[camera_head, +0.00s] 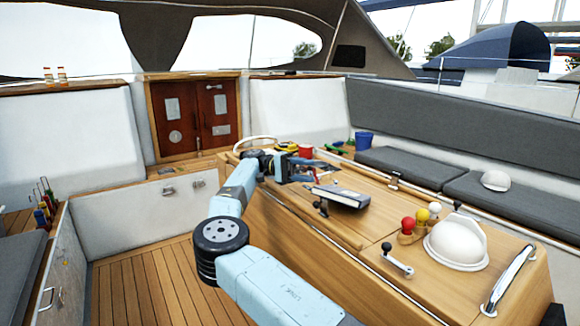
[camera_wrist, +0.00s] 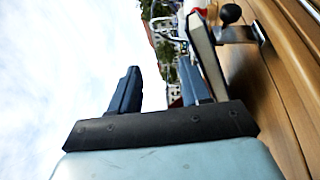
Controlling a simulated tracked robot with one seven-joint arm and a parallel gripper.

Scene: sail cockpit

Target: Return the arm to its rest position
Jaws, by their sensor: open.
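My arm (camera_head: 270,285) reaches forward from the bottom of the head view, with a bend at its dark ribbed joint. It extends over the left side of the wooden cockpit table (camera_head: 335,225). My gripper (camera_head: 314,170) is at the far part of the table. In the wrist view my gripper (camera_wrist: 162,80) shows two dark blue fingers spread apart with nothing between them. A dark book-like object (camera_head: 341,196) lies near the gripper on the table; it seems to show beside the right finger in the wrist view (camera_wrist: 207,55). The gripper's exact height over the table is hard to tell.
A black-knobbed handle (camera_head: 322,207) is by the book. A white helmet-like dome (camera_head: 457,243), coloured balls (camera_head: 421,217) and a steel rail (camera_head: 508,279) occupy the near table. The floor (camera_head: 160,285) at left is clear.

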